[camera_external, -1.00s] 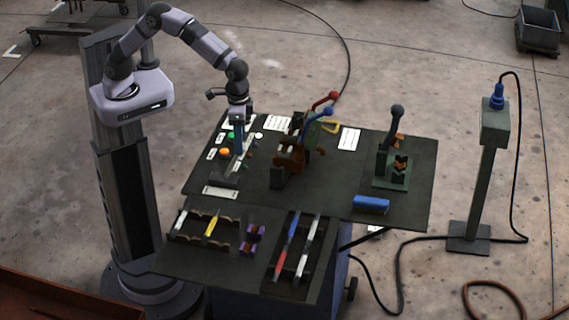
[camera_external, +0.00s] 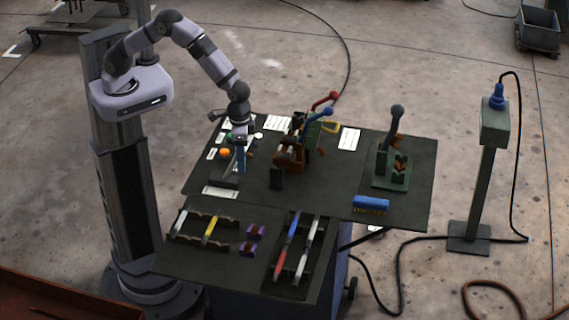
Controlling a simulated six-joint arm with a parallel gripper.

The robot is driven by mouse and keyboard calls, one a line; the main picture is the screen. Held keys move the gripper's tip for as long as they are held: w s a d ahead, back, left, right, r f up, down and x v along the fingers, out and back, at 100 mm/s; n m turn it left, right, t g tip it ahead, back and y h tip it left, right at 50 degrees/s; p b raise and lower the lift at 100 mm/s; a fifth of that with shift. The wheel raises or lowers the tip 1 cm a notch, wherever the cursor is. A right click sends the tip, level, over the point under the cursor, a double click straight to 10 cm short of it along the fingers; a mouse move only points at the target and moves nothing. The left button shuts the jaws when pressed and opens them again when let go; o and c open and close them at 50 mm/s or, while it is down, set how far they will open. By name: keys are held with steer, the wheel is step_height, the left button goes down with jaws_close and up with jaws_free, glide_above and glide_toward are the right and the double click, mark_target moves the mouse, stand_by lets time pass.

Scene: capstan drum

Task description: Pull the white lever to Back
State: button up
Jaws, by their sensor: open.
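A slim pale grey-white bar (camera_external: 230,170), which looks like the white lever, leans up from a dark base (camera_external: 224,182) on the left of the dark bench top. It is small and partly hidden behind my gripper, so its exact setting is unclear. My gripper (camera_external: 241,171) points down right beside it, low over the bench, with its jaws open. I cannot tell whether the fingers touch the bar or stand around it.
Red (camera_external: 333,96) and blue (camera_external: 327,112) levers stand mid-bench. A dark-knobbed lever (camera_external: 396,112) stands at the right. An orange button (camera_external: 224,153) is left of my gripper. A blue block (camera_external: 371,202) lies at front right. Coloured bars lie in the front trays.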

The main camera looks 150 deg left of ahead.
steer(key=shift+f, duration=0.25)
jaws_close()
steer(key=shift+s+d, duration=0.1)
steer(key=s+d+r+t+y+b, duration=0.1)
steer(key=t+y+b, duration=0.1)
steer(key=b, duration=0.2)
steer(key=shift+s+d, duration=0.35)
steer(key=shift+d, duration=0.05)
steer(key=shift+s+d+r+b, duration=0.2)
steer(key=shift+s+d+b, duration=0.2)
steer(key=shift+s+d, duration=0.2)
steer(key=shift+s+d+r+b, duration=0.15)
steer(key=shift+s+d+b, duration=0.25)
steer(key=shift+s+d, duration=0.65)
steer(key=shift+s, duration=0.05)
